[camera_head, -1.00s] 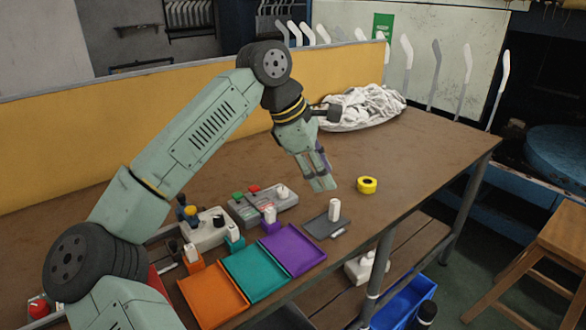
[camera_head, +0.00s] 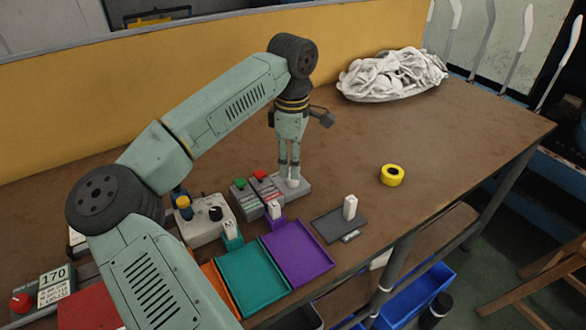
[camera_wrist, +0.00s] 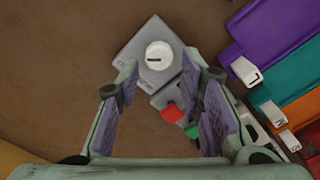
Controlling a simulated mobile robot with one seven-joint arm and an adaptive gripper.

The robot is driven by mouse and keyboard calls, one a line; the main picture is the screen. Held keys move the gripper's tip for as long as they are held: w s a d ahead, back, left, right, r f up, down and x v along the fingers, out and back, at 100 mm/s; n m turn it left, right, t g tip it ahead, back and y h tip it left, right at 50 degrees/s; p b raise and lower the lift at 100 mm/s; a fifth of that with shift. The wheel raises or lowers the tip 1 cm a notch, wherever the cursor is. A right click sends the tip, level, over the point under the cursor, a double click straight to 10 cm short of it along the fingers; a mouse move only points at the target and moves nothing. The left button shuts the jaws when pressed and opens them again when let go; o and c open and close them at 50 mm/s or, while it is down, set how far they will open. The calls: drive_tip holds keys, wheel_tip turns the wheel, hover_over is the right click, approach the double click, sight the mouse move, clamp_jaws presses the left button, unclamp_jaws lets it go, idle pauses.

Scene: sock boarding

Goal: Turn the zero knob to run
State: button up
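A round white knob (camera_wrist: 159,53) with a dark mark line sits on a grey control box (camera_wrist: 128,53). I take it as the zero knob; the lettering on the box is too small to read. In the head view the knob (camera_head: 292,182) shows just below my fingertips. My gripper (camera_head: 288,173) points straight down over the box. In the wrist view my gripper (camera_wrist: 161,72) is open, with one finger to each side of the knob's near side. I cannot tell whether a finger touches it.
Red (camera_head: 260,175) and green (camera_head: 239,183) buttons stand left of the knob. A box with a black knob (camera_head: 215,213) is further left. Purple (camera_head: 300,255) and teal (camera_head: 252,278) trays lie in front. A yellow tape roll (camera_head: 392,175) lies right, with bare table around it.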

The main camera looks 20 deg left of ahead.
drive_tip(key=shift+f+p, duration=0.3)
drive_tip(key=shift+f, duration=1.6)
drive_tip(key=shift+c, duration=0.4)
clamp_jaws()
